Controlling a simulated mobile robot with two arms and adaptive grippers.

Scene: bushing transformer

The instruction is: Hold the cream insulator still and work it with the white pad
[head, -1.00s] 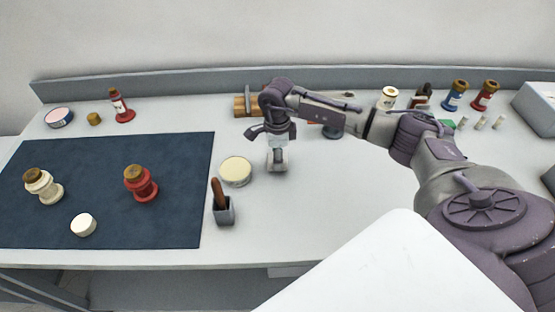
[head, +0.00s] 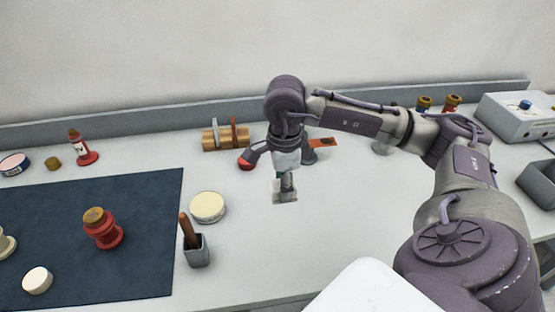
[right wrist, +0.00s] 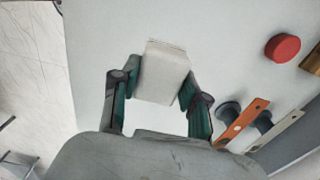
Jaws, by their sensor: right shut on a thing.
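The cream insulator (head: 5,243) is cut off by the left edge of the head view, on the dark mat. My right gripper (head: 285,178) points down over the bare table, right of the round cream tin. In the right wrist view my right gripper (right wrist: 158,88) is shut on a pale rectangular block, which looks like the white pad (right wrist: 163,72). The pad shows small and partly hidden under the gripper in the head view (head: 284,193). Whether it touches the table I cannot tell. My left gripper is not in view.
On the mat (head: 130,275) stand a red insulator (head: 102,230) and a white round puck (head: 37,280). Between mat and gripper are the cream tin (head: 208,207) and a grey holder (head: 196,252) with a brown handle. A wooden rack (head: 225,138) stands behind. The table front right of the holder is clear.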

